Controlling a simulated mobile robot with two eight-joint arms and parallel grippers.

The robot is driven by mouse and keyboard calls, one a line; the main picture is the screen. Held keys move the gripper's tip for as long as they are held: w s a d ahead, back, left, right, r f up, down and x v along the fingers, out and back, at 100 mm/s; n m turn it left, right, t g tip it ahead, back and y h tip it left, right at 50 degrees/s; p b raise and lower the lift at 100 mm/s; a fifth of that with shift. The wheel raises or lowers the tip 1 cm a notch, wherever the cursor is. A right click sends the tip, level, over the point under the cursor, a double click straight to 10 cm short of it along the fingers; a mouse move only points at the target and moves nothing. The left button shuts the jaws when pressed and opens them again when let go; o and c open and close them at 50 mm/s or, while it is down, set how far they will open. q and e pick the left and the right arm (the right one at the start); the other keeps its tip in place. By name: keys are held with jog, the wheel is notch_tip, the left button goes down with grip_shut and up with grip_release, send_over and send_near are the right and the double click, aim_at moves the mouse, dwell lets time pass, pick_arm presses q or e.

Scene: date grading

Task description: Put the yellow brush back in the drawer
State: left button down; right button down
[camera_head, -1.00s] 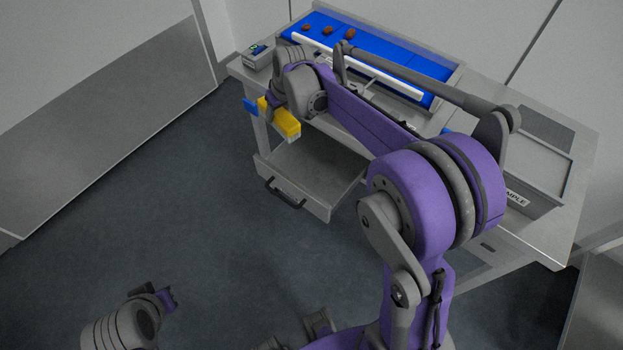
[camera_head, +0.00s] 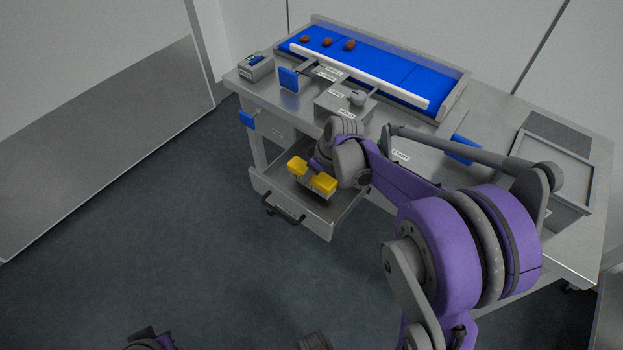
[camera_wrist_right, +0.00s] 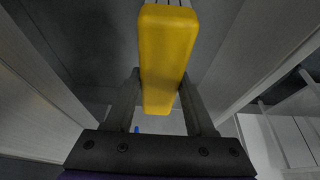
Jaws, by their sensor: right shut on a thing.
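The yellow brush (camera_head: 323,183) is held over the open drawer (camera_head: 318,220), bristles facing down. My right gripper (camera_head: 312,174) is shut across its middle. In the right wrist view the yellow brush (camera_wrist_right: 166,50) sits between the two fingers of the right gripper (camera_wrist_right: 160,105). I cannot tell whether the bristles touch the drawer floor. The drawer sticks out under the table, and my right arm hides part of it. Part of my left gripper (camera_head: 150,341) shows at the bottom edge, low and far from the drawer; its fingers cannot be made out.
The steel table (camera_head: 500,185) carries a blue belt (camera_head: 400,75) with several brown dates, a small box with a display (camera_head: 255,67) and a grey bin (camera_head: 550,175) at the right. A blue plate (camera_head: 288,78) stands at the table's left. The floor in front is clear.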

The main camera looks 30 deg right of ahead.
aim_at(312, 179)
jog(key=shift+f, duration=1.4)
jog(key=shift+f+b, duration=0.1)
jog(key=shift+b, duration=0.2)
jog(key=shift+c, duration=1.3)
grip_release()
